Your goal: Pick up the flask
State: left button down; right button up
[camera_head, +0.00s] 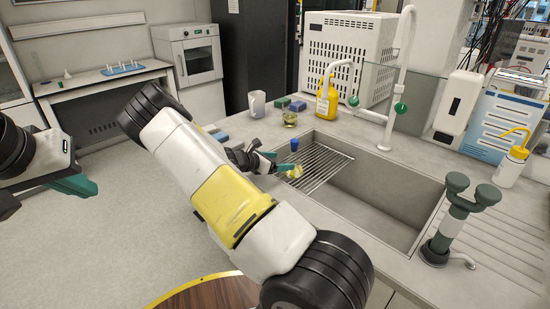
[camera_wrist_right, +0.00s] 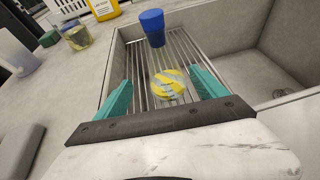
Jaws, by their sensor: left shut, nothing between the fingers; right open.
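A small round yellow object (camera_head: 295,172), which looks like the yellow contents of a clear flask, is at the wire rack over the sink. Its clear outline is hard to make out. It also shows in the right wrist view (camera_wrist_right: 167,84), between and beyond the teal fingers. My right gripper (camera_wrist_right: 160,70) is open above the rack with nothing held. In the head view the right gripper (camera_head: 282,162) is at the rack's left edge, close to the yellow object. My left gripper (camera_head: 82,185) is shut and empty at the far left, away from the counter.
Behind are a beaker with yellow liquid (camera_head: 290,119), a grey cup (camera_head: 257,104) and a yellow bottle (camera_head: 326,98). A faucet (camera_head: 392,108) rises behind the open sink basin (camera_head: 385,195).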

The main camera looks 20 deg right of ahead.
aim_at(289, 161)
jog(key=x, duration=0.7)
jog(key=shift+s+d, duration=0.25)
jog(key=shift+d, duration=0.1)
jog(key=c, duration=1.7)
jog(key=shift+o, duration=0.2)
notch_tip(289, 161, up, 15)
jog(key=shift+r, duration=0.1)
